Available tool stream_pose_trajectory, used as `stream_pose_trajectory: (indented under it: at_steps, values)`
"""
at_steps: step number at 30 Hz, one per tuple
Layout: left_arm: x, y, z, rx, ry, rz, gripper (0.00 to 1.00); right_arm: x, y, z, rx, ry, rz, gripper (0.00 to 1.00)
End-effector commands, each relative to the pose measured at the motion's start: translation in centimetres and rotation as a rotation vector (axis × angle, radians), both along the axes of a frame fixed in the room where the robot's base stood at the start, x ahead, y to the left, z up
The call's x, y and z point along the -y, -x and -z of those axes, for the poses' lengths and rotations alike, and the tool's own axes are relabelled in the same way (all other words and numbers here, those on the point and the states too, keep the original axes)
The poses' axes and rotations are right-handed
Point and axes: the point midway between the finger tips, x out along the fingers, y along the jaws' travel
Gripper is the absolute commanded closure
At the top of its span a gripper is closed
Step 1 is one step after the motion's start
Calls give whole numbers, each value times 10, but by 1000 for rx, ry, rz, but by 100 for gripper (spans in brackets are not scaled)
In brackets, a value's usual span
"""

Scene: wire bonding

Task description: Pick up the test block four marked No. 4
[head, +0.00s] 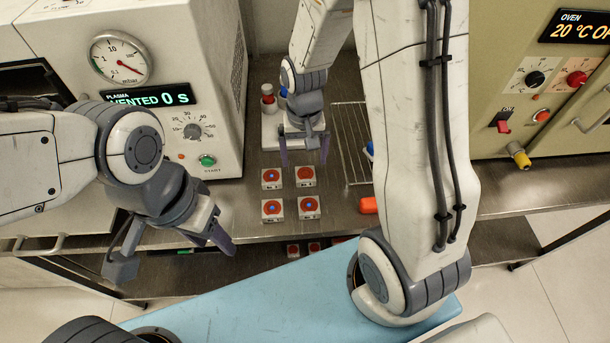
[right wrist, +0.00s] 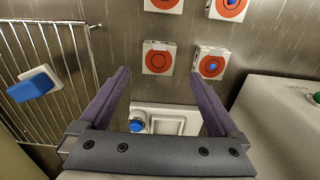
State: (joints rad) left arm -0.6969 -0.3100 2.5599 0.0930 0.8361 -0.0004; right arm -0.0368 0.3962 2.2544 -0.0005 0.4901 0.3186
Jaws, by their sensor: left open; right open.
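Several small white test blocks with orange-red round tops stand in two rows on the steel bench. In the head view they are the far left block (head: 272,178), far right block (head: 305,176), near left block (head: 272,210) and near right block (head: 309,207). All but the far right one show a blue centre. Their numbers are too small to read, so I cannot tell which is No. 4. My right gripper (head: 304,150) is open and empty, just behind the far row; the far right block also shows in the right wrist view (right wrist: 158,57). My left gripper (head: 213,243) is open, left of the near row.
The plasma machine (head: 205,100) stands left and the oven (head: 540,95) right. A wire rack (head: 350,125) lies right of the blocks. A blue-handled item (right wrist: 35,85) is on it. An orange object (head: 368,205) lies near the bench edge. More blocks (head: 314,247) show on a lower shelf.

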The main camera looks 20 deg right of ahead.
Motion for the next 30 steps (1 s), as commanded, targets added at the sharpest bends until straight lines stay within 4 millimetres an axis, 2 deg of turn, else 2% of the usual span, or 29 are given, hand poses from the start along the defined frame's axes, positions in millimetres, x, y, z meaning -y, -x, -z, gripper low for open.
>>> stream_pose_trajectory:
  at_steps: [9,13,19,20,21,26,27,30]
  values:
    - [0,0,0,0,0,0,50,2,6,43,-6,0,-1,3]
    - [0,0,0,0,0,0,50,1,5,51,-3,0,-1,3]
    - [0,0,0,0,0,0,50,1,4,52,-1,0,-1,3]
    - [0,0,0,0,0,0,50,1,4,52,-1,0,-1,6]
    - [0,0,0,0,0,0,50,1,4,51,-1,0,-1,22]
    - [0,0,0,0,0,0,50,1,4,51,-1,0,-1,83]
    - [0,0,0,0,0,0,50,1,4,51,-1,0,-1,98]
    - [0,0,0,0,0,0,50,1,4,51,0,0,-1,100]
